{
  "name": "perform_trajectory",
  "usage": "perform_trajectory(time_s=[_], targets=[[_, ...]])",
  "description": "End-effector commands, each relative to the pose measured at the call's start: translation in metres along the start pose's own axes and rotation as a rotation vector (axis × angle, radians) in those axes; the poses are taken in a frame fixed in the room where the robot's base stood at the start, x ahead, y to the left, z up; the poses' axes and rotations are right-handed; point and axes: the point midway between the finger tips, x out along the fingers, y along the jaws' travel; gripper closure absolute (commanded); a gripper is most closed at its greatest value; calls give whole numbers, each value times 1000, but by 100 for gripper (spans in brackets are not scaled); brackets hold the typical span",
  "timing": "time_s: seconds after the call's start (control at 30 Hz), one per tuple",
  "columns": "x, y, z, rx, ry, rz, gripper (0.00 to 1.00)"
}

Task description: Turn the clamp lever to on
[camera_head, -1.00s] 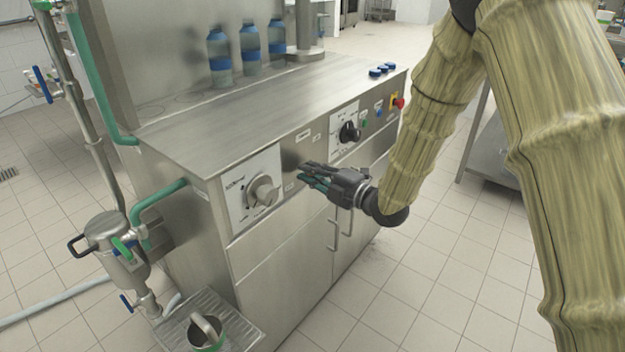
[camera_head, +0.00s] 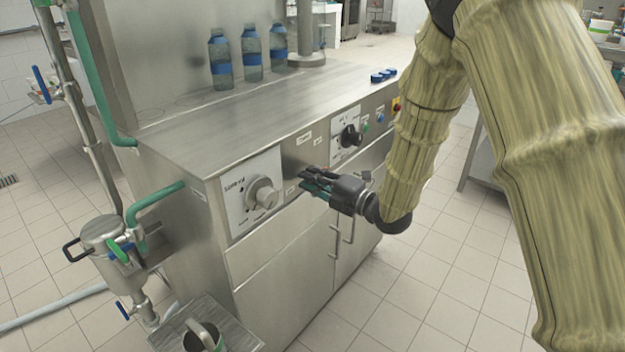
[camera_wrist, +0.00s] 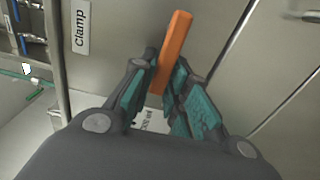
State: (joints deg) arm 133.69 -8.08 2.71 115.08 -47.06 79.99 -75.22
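An orange lever (camera_wrist: 174,45) shows in the wrist view, tilted, on the steel panel beside a label reading "Clamp" (camera_wrist: 82,30). My gripper (camera_wrist: 164,66) reaches toward the panel with a finger on each side of the lever's lower part. The fingers look parted, and I cannot tell whether either touches the lever. In the head view my gripper (camera_head: 309,181) is at the machine's front panel, between the grey knob and the black knob. The lever is hidden there behind the fingers.
The grey knob (camera_head: 262,193) is left of my gripper and the black knob (camera_head: 350,136) is above right. Door handles (camera_head: 335,241) stick out below. Floor in front (camera_head: 420,290) is clear.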

Motion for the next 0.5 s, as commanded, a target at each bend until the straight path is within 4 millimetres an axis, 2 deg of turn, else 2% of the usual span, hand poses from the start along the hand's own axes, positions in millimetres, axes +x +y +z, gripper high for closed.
perform_trajectory(time_s=[0.03, 0.07, 0.37, 0.5], targets=[[0, 0, 0, 1, 0, 0, 69], [0, 0, 0, 1, 0, 0, 65], [0, 0, 0, 1, 0, 1, 65], [-7, 0, 0, 1, -1, 0, 65]])
